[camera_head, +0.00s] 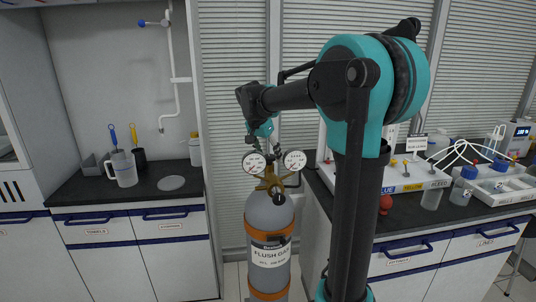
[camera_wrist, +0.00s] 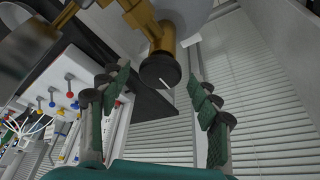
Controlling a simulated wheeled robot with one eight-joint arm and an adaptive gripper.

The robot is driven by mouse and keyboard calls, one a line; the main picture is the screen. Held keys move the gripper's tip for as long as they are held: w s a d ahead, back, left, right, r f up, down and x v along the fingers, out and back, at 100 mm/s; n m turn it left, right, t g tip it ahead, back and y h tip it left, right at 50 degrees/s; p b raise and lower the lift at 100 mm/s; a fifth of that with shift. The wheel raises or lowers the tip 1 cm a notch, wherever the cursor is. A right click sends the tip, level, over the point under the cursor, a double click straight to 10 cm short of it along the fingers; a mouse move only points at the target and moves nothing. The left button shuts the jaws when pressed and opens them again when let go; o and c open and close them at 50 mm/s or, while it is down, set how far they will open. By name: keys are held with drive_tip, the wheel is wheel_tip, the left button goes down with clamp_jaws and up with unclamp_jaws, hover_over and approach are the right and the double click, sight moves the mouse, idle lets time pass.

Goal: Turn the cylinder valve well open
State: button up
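A grey gas cylinder (camera_head: 268,226) with orange bands and a "FLUSH GAS" label stands upright in the head view. Brass fittings (camera_head: 268,182) on its top carry two round gauges (camera_head: 294,161) and a black round knob (camera_head: 278,198) facing the camera. In the wrist view, a black round knob (camera_wrist: 160,71) with a white line sits on a brass stem, in the gap ahead of the fingers. I cannot tell whether both views show the same knob. My gripper (camera_wrist: 160,84) is open and empty. In the head view it hangs just above the gauges, its fingers partly hidden.
A dark counter (camera_head: 400,203) with a white valve panel (camera_head: 400,177) and bottles stands right of the cylinder. Blinds (camera_head: 232,60) are behind the cylinder.

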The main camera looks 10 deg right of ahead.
drive_tip(key=c, duration=1)
drive_tip(key=n+y, duration=0.1)
drive_tip(key=n, duration=0.3)
drive_tip(key=shift+s+d+t, duration=0.1)
drive_tip(key=shift+d+t, duration=0.05)
drive_tip(key=shift+t, duration=0.25)
drive_tip(key=n+y, duration=0.1)
drive_tip(key=n, duration=0.1)
drive_tip(key=n+y, duration=0.1)
drive_tip(key=n, duration=0.1)
drive_tip(key=shift+d+t, duration=0.2)
drive_tip(key=shift+t, duration=0.1)
drive_tip(key=n+y, duration=0.1)
drive_tip(key=n, duration=0.3)
drive_tip(key=shift+d, duration=0.15)
drive_tip(key=n+y, duration=0.1)
drive_tip(key=n, duration=0.2)
drive_tip(key=shift+d+n+g+y, duration=0.1)
drive_tip(key=shift+n+g+y, duration=0.2)
drive_tip(key=shift+g+y, duration=0.1)
drive_tip(key=n+g, duration=0.1)
drive_tip(key=n, duration=0.2)
drive_tip(key=n+y, duration=0.1)
drive_tip(key=n, duration=0.2)
drive_tip(key=shift+w+d+g, duration=0.1)
drive_tip(key=shift+w+g, duration=0.1)
drive_tip(key=shift+g, duration=0.2)
